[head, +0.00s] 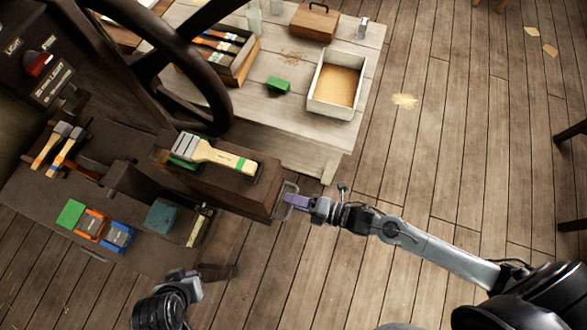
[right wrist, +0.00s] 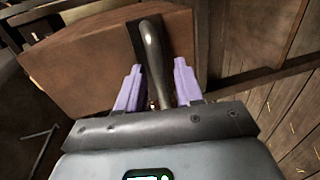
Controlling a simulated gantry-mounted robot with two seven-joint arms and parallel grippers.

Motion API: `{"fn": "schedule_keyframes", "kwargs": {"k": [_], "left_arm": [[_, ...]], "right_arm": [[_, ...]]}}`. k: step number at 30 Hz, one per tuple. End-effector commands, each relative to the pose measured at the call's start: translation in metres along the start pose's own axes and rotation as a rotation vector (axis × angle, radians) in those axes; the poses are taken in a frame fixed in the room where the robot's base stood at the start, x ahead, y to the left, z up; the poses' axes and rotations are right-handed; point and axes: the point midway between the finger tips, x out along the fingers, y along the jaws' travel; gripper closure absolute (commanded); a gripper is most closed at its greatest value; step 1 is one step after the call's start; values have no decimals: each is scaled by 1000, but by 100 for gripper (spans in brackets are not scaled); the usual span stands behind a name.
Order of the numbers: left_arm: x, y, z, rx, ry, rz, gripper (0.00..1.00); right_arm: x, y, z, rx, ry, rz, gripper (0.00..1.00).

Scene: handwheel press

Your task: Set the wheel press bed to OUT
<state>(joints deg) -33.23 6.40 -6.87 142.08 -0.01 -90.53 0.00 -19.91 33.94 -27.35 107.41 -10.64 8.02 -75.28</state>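The press bed (head: 225,187) is a brown wooden block sticking out below the dark handwheel (head: 215,95), with a metal bar handle (head: 289,187) on its right end. A pale, green-banded tool (head: 215,154) lies on top of the bed. My right gripper (head: 296,201) is at the handle. In the right wrist view its purple fingers (right wrist: 157,85) stand on either side of the handle (right wrist: 155,55), with gaps visible between them and the bar. The bed's end face (right wrist: 95,65) is behind. My left gripper (head: 190,280) is low in the head view, away from the bed; its fingers are unclear.
A dark bench (head: 55,190) holds hammers and small coloured blocks. A pale table (head: 290,130) behind holds a tray (head: 315,100), a green block (head: 278,87) and a brown box (head: 314,22).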

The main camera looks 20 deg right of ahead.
Motion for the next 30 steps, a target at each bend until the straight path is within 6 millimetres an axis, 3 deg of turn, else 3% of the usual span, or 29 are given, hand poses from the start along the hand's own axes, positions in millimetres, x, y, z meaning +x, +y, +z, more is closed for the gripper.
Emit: {"fn": "schedule_keyframes", "kwargs": {"k": [18, 30], "left_arm": [[-8, -3, -2, 13, -2, -10, 100], [-9, -1, -3, 2, 0, -2, 100]], "right_arm": [[-92, -1, 0, 0, 1, -5, 64], [-105, 0, 0, 0, 0, -1, 64]]}}
